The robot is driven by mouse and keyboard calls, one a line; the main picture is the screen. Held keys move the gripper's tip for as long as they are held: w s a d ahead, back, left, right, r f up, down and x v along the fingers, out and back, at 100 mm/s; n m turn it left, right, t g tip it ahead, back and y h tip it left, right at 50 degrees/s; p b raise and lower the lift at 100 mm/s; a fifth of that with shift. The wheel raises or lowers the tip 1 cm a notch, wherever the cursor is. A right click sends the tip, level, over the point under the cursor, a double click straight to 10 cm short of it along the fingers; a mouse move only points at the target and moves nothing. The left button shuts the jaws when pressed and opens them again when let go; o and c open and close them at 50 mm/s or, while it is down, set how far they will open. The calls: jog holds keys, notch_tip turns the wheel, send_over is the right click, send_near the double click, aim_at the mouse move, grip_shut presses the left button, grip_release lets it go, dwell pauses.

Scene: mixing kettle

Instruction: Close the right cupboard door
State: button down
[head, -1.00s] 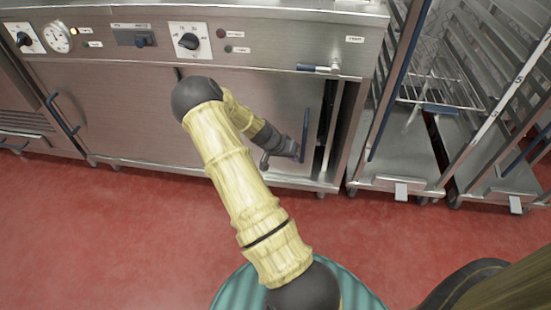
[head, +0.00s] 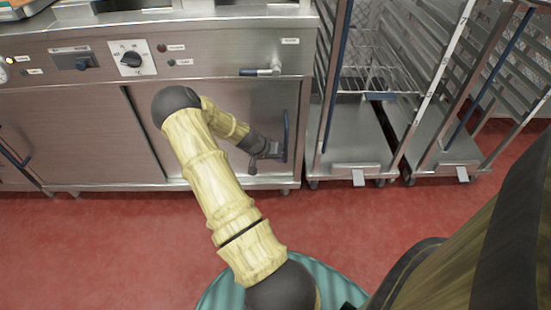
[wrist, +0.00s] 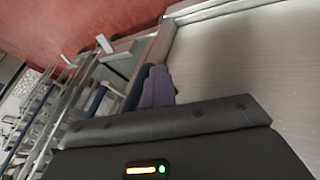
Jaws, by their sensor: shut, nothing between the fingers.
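The right cupboard door (head: 225,110) is a flat steel panel on the front of the kettle unit. Its right edge sits at the right frame, and no open gap shows there. Its upright blue handle (head: 285,136) is near that edge. My gripper (head: 277,150) is shut and empty, just left of the handle's lower part; I cannot tell whether it touches. In the wrist view my dark purple fingers (wrist: 158,88) are together, beside the blue handle (wrist: 132,92), with the steel panel on the right. My forearm hides part of the door.
The left door (head: 80,135) is beside it, with a dark line between the panels. A horizontal tap-like lever (head: 262,71) sticks out above the door. Wheeled racks (head: 350,155) stand close on the right. The red floor (head: 110,250) in front is clear.

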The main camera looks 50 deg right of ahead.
jog(key=w+a+r+p, duration=0.5)
jog(key=a+r, duration=0.2)
jog(key=r, duration=0.1)
jog(key=shift+a+r, duration=0.35)
dwell(0.4)
jog(key=s+a+r+n+t+y, duration=0.1)
jog(key=a+r+n+y, duration=0.1)
jog(key=a+r, duration=0.35)
jog(key=a+r+n+t+y, duration=0.1)
jog(key=a+r+n, duration=0.1)
jog(key=a, duration=0.6)
jog(key=s+a+r+n+t+y, duration=0.1)
jog(key=a+r+n+y, duration=0.1)
jog(key=a+r, duration=0.35)
jog(key=s+a+r+n+t+y+p, duration=0.1)
jog(key=s+a+r+n, duration=0.25)
jog(key=a, duration=0.35)
jog(key=s+a+r+n+t+y, duration=0.1)
jog(key=s+a+r+n, duration=0.3)
jog(key=a, duration=0.3)
notch_tip(320, 180, up, 38)
jog(key=m+p, duration=0.1)
jog(key=p, duration=3.7)
jog(key=shift+s, duration=0.4)
